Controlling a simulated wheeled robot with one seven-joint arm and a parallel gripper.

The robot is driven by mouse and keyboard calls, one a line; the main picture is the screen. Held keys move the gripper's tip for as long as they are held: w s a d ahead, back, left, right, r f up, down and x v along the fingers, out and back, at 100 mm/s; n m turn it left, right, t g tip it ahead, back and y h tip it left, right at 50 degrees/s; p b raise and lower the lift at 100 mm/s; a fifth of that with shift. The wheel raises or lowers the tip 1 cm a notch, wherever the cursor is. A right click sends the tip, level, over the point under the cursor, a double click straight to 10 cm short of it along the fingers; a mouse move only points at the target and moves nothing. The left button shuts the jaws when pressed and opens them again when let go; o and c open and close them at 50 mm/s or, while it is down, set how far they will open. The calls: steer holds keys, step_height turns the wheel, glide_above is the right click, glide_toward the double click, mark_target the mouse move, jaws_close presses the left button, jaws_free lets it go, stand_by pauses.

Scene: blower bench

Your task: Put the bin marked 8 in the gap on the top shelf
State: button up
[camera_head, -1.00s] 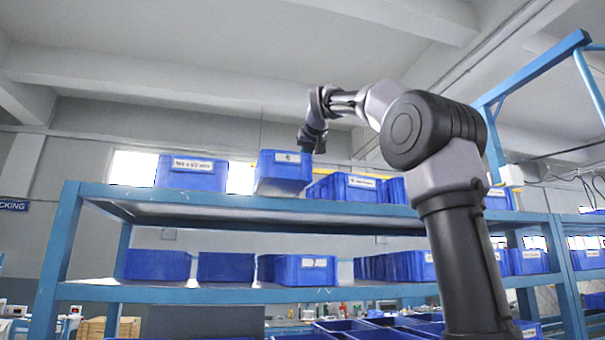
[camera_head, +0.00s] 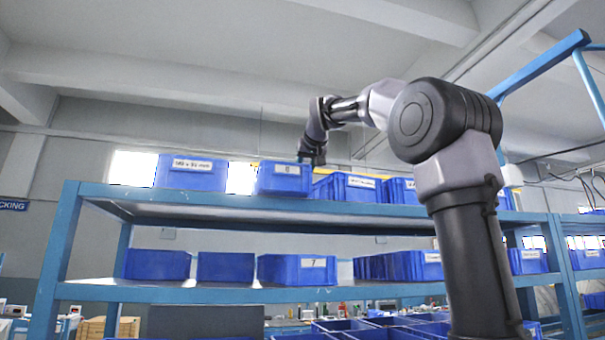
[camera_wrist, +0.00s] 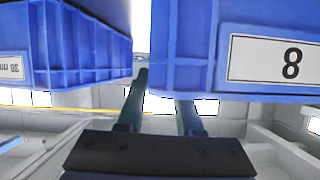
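The blue bin marked 8 (camera_head: 284,183) is at the top shelf (camera_head: 240,206), in the space between a blue bin on its left and blue bins on its right. In the wrist view the bin (camera_wrist: 185,45) shows its white label with a black 8. My gripper (camera_head: 312,160) is at the bin's upper right edge. In the wrist view my gripper's fingers (camera_wrist: 163,95) straddle the bin's side wall, one outside and one partly hidden behind it, and appear shut on it. I cannot tell whether the bin's base fully rests on the shelf.
The left neighbouring bin (camera_head: 190,174) stands apart from bin 8. The right neighbouring bin (camera_head: 347,188) is close by; in the wrist view a neighbouring bin (camera_wrist: 70,45) leaves a narrow gap. A lower shelf (camera_head: 220,295) holds more blue bins, including one marked 7 (camera_head: 300,270).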

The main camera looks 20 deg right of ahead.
steer(key=shift+s+r, duration=0.2)
steer(key=shift+s, duration=0.05)
steer(key=v, duration=1.1)
steer(key=shift+s, duration=0.2)
steer(key=shift+r, duration=0.1)
steer(key=s+f+m+g, duration=0.1)
steer(key=s+f, duration=0.4)
steer(key=f, duration=1)
steer(key=s+f+m+g+y, duration=0.1)
steer(key=s+f+g, duration=0.2)
steer(key=f, duration=1.3)
steer(key=s+f+m+g, duration=0.1)
steer(key=s+f+g, duration=0.1)
steer(key=s+f, duration=0.7)
step_height(320, 180, down, 6)
steer(key=shift+s+d+f+m+y, duration=0.15)
steer(key=shift+s+d+m+y, duration=0.1)
steer(key=shift+d+m+y, duration=0.15)
steer(key=shift+s+f, duration=0.1)
steer(key=shift+f, duration=0.05)
jaws_close()
